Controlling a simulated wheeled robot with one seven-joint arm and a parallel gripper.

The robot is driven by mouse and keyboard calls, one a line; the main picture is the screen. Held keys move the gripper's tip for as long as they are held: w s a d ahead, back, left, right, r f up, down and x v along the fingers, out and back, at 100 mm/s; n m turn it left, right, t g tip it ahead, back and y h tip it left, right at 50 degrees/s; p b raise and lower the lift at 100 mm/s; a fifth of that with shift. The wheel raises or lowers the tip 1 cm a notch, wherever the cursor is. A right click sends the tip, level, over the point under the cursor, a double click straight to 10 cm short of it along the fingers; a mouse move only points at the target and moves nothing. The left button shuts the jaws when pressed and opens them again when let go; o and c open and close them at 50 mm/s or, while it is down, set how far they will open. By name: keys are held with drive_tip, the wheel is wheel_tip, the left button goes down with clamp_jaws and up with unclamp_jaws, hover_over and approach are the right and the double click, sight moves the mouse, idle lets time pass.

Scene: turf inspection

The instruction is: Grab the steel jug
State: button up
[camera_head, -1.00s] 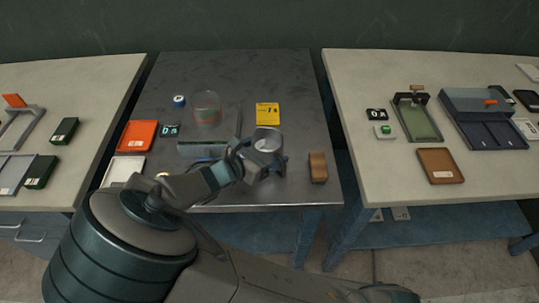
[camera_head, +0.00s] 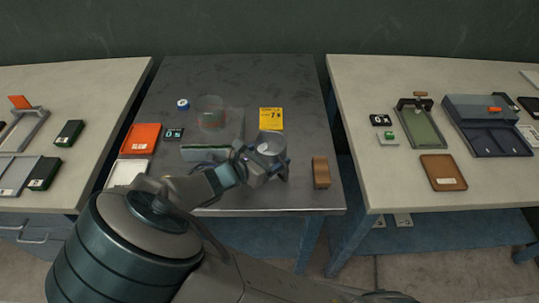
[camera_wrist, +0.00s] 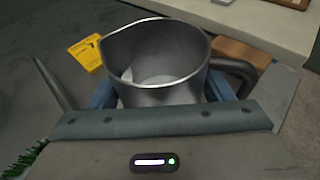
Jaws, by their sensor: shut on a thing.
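The steel jug (camera_head: 271,143) is a grey metal cup with an open rim and a side handle. It stands at the front middle of the dark table in the head view. In the wrist view the jug (camera_wrist: 155,62) is upright between my fingers, with its handle to the right and its inside visible. My gripper (camera_head: 268,165) is shut on the jug's body. In the wrist view blue finger parts of my gripper (camera_wrist: 168,98) show on both sides of it. The jug's base is hidden, so I cannot tell whether it touches the table.
A brown block (camera_head: 321,172) stands just right of the jug. A yellow card (camera_head: 271,119) lies behind it. A clear container (camera_head: 211,112), an orange tray (camera_head: 141,139) and a white tray (camera_head: 127,172) are to the left. Another table (camera_head: 365,150) is at right.

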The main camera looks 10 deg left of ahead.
drive_tip(key=shift+r, duration=1.4)
drive_tip(key=s+d+r+p, duration=0.1)
drive_tip(key=s+d+r, duration=0.4)
drive_tip(key=d, duration=0.5)
drive_tip(key=shift+r, duration=1.25)
